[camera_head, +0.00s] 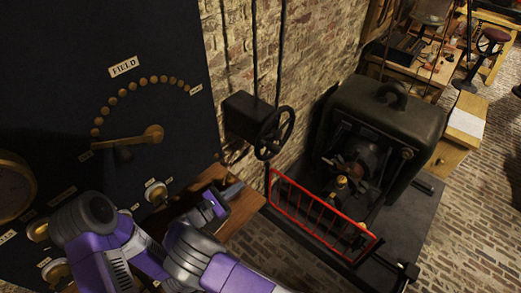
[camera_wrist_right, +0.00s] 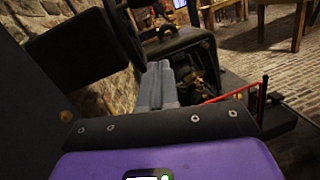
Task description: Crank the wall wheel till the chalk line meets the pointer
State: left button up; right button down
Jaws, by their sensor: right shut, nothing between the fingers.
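The black wall wheel (camera_head: 274,133) stands out from a dark box (camera_head: 247,117) on the brick wall. No chalk line or pointer can be made out on it at this size. My right gripper (camera_head: 233,190) is below and left of the wheel, apart from it, over a wooden ledge. Its grey fingers (camera_wrist_right: 158,85) are shut with nothing between them in the right wrist view. My left gripper is out of view.
A dark panel with a FIELD dial (camera_head: 153,133) and several brass studs stands at left. A red railing (camera_head: 318,217) guards a large dark machine (camera_head: 385,115) at right. The wooden ledge (camera_head: 243,208) lies below the wheel. Brick floor (camera_head: 470,215) is clear at lower right.

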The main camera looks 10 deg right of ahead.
jog(key=w+d+r+p, duration=0.3)
jog(key=w+d+r, duration=0.2)
jog(key=d, duration=0.5)
jog(key=shift+w+r+t, duration=0.25)
jog(key=shift+r+t, duration=0.05)
jog(key=shift+r, duration=0.25)
jog(key=shift+w+d+r+g+p, duration=0.1)
jog(key=shift+d+r+g+p, duration=0.1)
jog(key=shift+r+p, duration=0.35)
jog(key=shift+w+d+r+g+p, duration=0.1)
jog(key=shift+d+r+g+p, duration=0.1)
jog(key=shift+r+p, duration=0.3)
jog(key=shift+s+f, duration=0.1)
